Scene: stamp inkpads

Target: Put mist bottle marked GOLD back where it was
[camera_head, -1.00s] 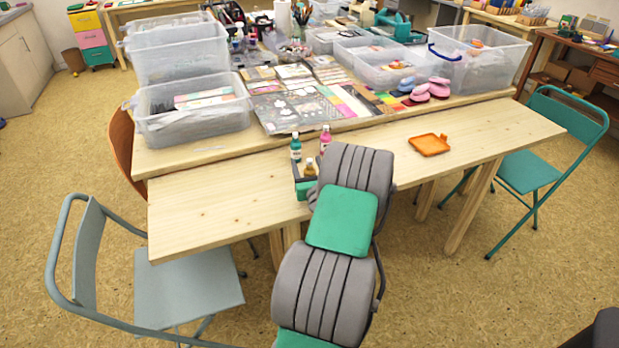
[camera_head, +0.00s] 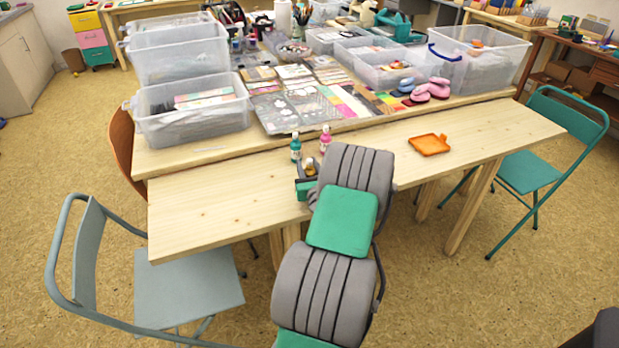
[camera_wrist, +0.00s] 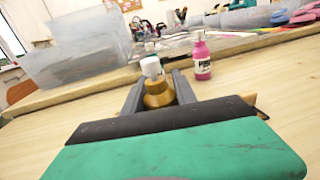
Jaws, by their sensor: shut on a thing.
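The gold mist bottle (camera_wrist: 157,92) has a white cap and stands between my gripper's two grey fingers in the wrist view. My gripper (camera_head: 308,172) is shut on it, near the front middle of the pale wooden table. The bottle (camera_head: 310,163) also shows small in the head view, partly hidden by my gripper. Any label on it cannot be read, and its base is hidden. A pink bottle (camera_head: 325,138) stands just behind and to the right, and shows in the wrist view (camera_wrist: 202,61). A teal bottle (camera_head: 295,149) stands behind and to the left.
An orange tray (camera_head: 429,145) lies on the table to the right. Behind is a raised wooden table with a clear bin (camera_head: 192,118), cards (camera_head: 290,107) and pink pads (camera_head: 430,90). The front table's left part (camera_head: 220,195) is bare.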

